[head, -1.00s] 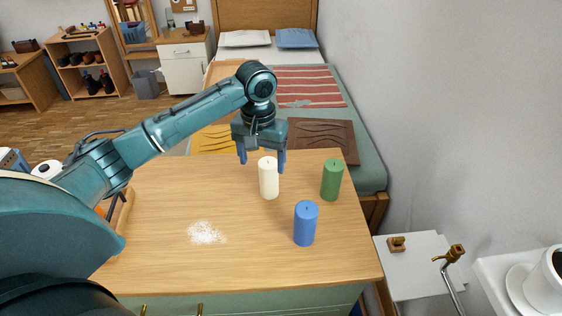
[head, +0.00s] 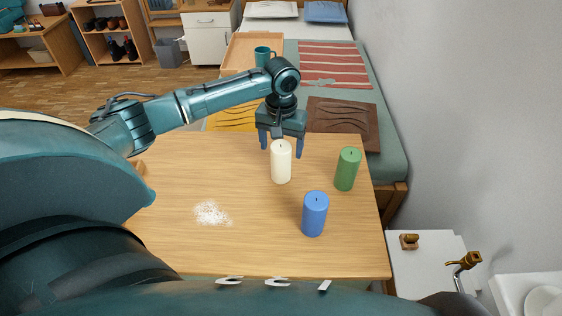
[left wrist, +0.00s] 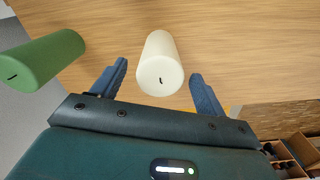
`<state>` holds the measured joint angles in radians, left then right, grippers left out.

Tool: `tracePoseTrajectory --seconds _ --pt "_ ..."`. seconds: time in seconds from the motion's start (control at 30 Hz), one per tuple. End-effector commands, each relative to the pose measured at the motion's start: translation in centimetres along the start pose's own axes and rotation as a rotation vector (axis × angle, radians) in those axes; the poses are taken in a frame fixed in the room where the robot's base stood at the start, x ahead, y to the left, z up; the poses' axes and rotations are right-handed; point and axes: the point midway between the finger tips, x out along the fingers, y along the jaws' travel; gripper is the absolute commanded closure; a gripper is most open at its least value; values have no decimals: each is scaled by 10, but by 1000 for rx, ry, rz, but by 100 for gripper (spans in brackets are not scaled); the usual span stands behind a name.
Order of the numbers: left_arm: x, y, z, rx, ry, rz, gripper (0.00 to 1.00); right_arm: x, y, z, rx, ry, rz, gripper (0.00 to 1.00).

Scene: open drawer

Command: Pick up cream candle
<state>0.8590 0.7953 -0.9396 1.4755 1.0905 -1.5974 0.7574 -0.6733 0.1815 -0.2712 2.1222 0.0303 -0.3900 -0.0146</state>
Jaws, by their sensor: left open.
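The cream candle (head: 281,163) stands upright on the wooden table (head: 170,240), near its far edge. My left gripper (head: 281,148) is open, at the far side of the candle, with its fingers pointing down. In the left wrist view the candle (left wrist: 161,64) shows between and beyond the two fingers of the gripper (left wrist: 155,85), with a gap on each side. I cannot tell how far the fingertips reach along it. My right gripper is not in view.
A green candle (head: 347,169) stands right of the cream one, and a blue candle (head: 315,214) stands nearer the front. White powder (head: 212,213) lies on the table at left. A bed (head: 385,150) is behind the table and a wall rises at right.

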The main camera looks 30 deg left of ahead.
Motion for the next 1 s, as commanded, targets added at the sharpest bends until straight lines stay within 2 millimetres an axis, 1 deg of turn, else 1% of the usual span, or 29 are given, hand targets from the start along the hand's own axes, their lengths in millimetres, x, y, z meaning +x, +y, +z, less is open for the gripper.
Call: tracePoseTrajectory --seconds 0.03,0.1,0.2,0.3,0.5,0.57,1.0 --pt "9 0 1 0 -2 -1 27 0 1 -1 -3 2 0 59" --pt "20 0 1 0 -2 -1 27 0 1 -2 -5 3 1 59" --pt "32 0 1 1 -2 -1 27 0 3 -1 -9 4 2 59" --pt "38 0 1 1 0 -1 27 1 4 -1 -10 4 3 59" --pt "38 0 1 2 1 0 27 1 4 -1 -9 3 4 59" --pt "38 0 1 1 1 0 31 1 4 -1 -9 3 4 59" --pt "38 0 1 1 1 -1 67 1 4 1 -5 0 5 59"
